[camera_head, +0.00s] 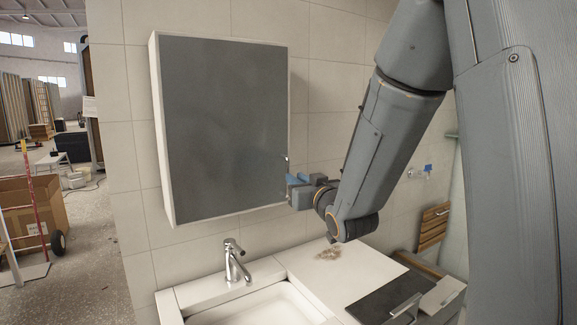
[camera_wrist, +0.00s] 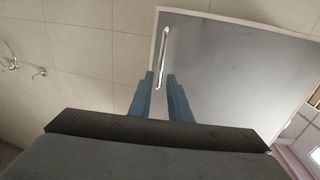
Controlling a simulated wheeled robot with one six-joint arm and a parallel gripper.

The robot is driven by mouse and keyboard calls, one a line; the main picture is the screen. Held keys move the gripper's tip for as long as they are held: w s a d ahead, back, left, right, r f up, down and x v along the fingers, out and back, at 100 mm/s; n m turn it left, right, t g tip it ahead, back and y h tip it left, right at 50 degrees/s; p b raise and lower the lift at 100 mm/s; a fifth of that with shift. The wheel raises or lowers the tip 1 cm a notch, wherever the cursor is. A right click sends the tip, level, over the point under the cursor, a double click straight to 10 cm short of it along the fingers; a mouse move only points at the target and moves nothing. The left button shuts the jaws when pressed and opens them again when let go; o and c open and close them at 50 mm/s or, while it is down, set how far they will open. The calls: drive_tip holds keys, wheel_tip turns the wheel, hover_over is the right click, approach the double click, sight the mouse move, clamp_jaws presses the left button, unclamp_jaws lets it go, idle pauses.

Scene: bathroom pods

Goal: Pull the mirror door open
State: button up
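The mirror door (camera_head: 228,125) is the grey front of a white wall cabinet (camera_head: 163,140) above the sink, and it looks shut. In the wrist view the mirror door (camera_wrist: 235,75) fills the upper right. A slim metal handle (camera_wrist: 164,55) runs along its edge. My gripper (camera_head: 292,183) is at the lower right edge of the door. In the wrist view the two blue fingers of my gripper (camera_wrist: 161,82) are apart, with the lower end of the handle between or just beyond their tips. Whether the fingers touch the handle cannot be told.
A chrome faucet (camera_head: 236,262) and white sink (camera_head: 262,305) are below the cabinet. A white counter (camera_head: 335,270) with a dark panel (camera_head: 380,298) lies at the lower right. A cardboard box (camera_head: 32,208) stands on the floor at left.

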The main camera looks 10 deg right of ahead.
drive_tip(key=w, duration=0.2)
drive_tip(key=w+p, duration=0.1)
drive_tip(key=w, duration=0.2)
drive_tip(key=w+a+p, duration=0.1)
drive_tip(key=w, duration=0.1)
drive_tip(key=shift+w+f, duration=0.1)
drive_tip(key=shift+w, duration=0.1)
clamp_jaws()
